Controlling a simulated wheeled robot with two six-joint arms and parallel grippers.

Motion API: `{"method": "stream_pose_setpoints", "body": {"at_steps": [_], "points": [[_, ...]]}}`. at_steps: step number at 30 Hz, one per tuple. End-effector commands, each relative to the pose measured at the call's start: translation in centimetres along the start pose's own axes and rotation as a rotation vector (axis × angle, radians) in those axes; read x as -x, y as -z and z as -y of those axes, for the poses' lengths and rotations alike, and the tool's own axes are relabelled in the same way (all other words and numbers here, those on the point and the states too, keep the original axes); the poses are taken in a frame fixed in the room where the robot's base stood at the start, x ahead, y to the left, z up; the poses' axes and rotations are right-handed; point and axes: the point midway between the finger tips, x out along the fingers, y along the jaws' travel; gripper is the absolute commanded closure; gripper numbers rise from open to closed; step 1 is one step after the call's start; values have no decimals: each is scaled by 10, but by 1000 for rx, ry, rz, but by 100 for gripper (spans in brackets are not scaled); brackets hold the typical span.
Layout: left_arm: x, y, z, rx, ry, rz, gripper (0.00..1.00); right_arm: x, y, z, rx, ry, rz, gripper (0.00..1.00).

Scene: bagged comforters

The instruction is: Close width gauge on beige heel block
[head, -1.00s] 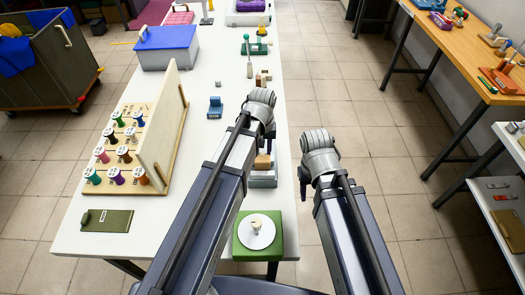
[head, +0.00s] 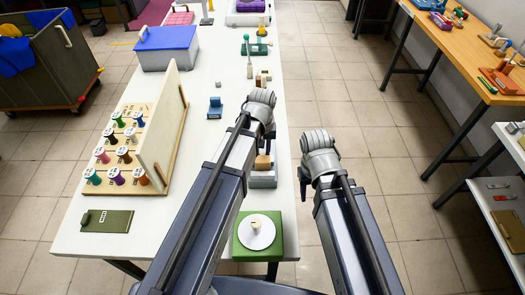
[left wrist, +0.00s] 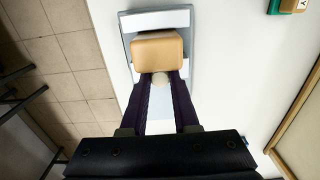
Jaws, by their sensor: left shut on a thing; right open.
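The beige heel block (head: 262,162) sits on the grey width gauge (head: 263,181) near the right edge of the white table. In the left wrist view the heel block (left wrist: 157,51) lies between the gauge's pale end bar (left wrist: 155,20) and my left gripper (left wrist: 160,82). The dark fingers are shut on a small whitish knob (left wrist: 161,85) right beside the block; whether the block touches the end bar is unclear. My right gripper (head: 319,150) is open and empty beyond the table's right edge.
A green base with a white disc (head: 259,232) stands at the near edge. Small blocks (head: 263,78) lie farther back.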

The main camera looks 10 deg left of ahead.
Motion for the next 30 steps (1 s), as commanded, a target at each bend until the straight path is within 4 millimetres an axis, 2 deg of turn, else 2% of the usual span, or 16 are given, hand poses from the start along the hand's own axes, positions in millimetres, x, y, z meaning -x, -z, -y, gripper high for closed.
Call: {"method": "stream_pose_setpoints", "body": {"at_steps": [21,22,30], "points": [[0,-2,0,0,0,0,100,0,0,0,0,0,0,50],[0,-2,0,0,0,0,69,0,0,0,0,0,0,50],[0,-2,0,0,0,0,40,0,0,0,0,0,0,50]]}}
